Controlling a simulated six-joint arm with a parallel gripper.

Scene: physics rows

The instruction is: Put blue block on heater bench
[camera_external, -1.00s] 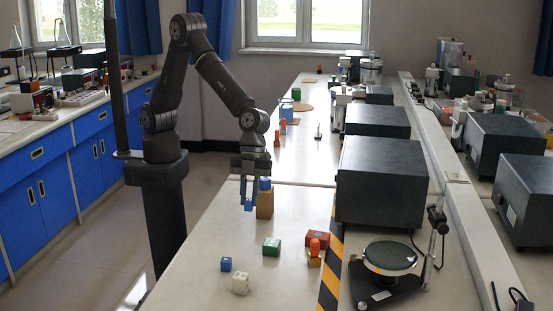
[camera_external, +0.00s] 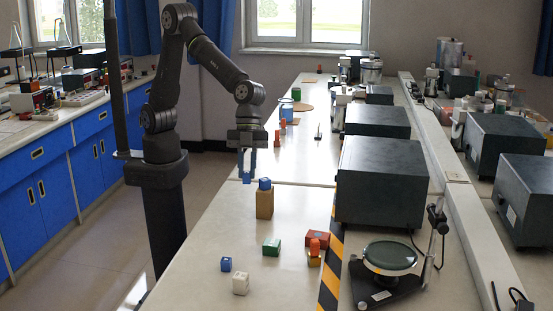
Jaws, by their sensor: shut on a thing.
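My gripper (camera_external: 247,180) is above the near-left part of the white bench, pointing down. Its fingers look blue and are shut on a small blue piece, which they largely hide. A blue block (camera_external: 265,184) sits on top of an upright wooden block (camera_external: 264,205), just below and right of my gripper and apart from it. Another blue block (camera_external: 226,264) lies on the bench near its left edge. I cannot tell for sure which thing is the heater bench; a black stand with a round glassy plate (camera_external: 390,256) is at the right.
A white block (camera_external: 240,284), a green block (camera_external: 271,247) and a red block (camera_external: 317,239) with orange and yellow pieces beside it stand on the bench. Large dark boxes (camera_external: 382,182) line its right side, past a black-yellow stripe (camera_external: 331,270). The bench middle has free room.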

